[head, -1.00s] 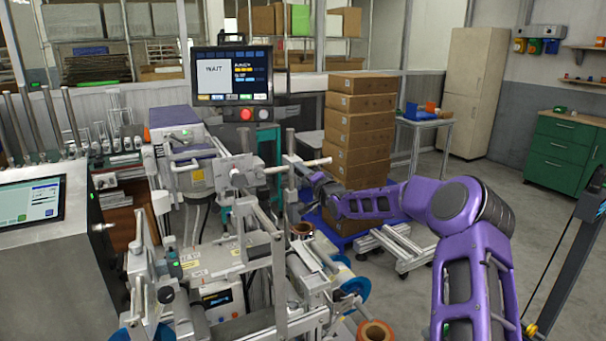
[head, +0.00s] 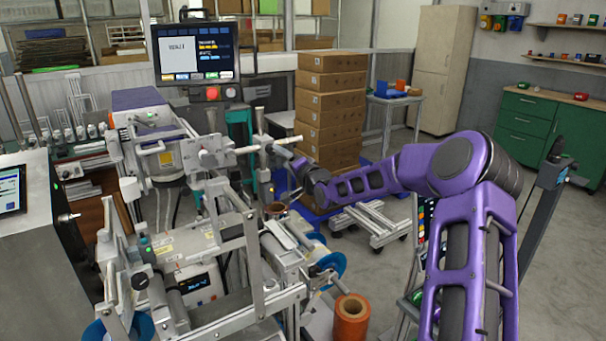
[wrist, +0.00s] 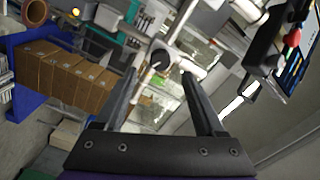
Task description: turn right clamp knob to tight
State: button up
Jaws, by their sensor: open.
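In the wrist view a dark round knob (wrist: 160,58) with a pale mark on its face sits on a light metal bar, just beyond and between my fingertips. I take it for the right clamp knob. My gripper (wrist: 160,74) is open with one black finger on each side of the picture. The fingers look apart from the knob. In the head view my purple arm reaches left to the machine's upright post (head: 262,140). The fingers are hard to make out there, and I cannot tell that knob from the machine parts.
A screen (head: 195,52) reading WAIT stands above the machine. Stacked cardboard boxes (head: 332,100) stand behind my arm. An orange-brown roll (head: 351,318) is at the machine's front right. Another black knob (head: 140,281) is at the machine's lower left. Floor at right is open.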

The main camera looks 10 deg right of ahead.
jog(key=v, duration=1.1)
